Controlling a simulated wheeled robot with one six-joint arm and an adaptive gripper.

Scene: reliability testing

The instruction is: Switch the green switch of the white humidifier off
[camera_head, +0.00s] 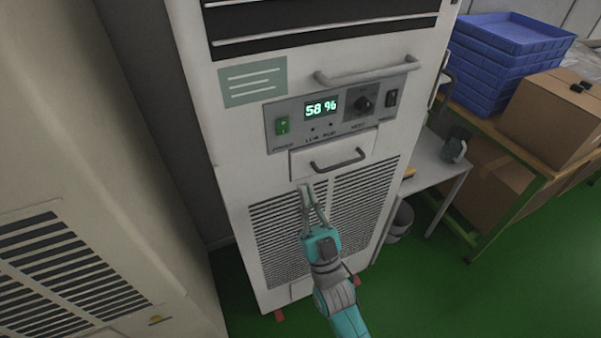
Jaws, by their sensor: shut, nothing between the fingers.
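The white humidifier (228,150) stands upright in front of me. Its grey control panel (330,125) carries a lit green switch (282,126) at the left end, above a small label. The display (321,109) beside it reads 58 %. My gripper (306,188) is shut and empty, in front of the vent grille. Its fingertips point up, just below the drawer handle and below and to the right of the green switch. I cannot tell how far they are from the humidifier's face.
A black knob (363,103) and a dark switch (391,98) are on the panel's right. A long bar handle (368,72) juts out above, a drawer handle (338,161) below. A beige cabinet (75,150) stands left. Blue crates (497,60) and a cardboard box (550,115) are at right.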

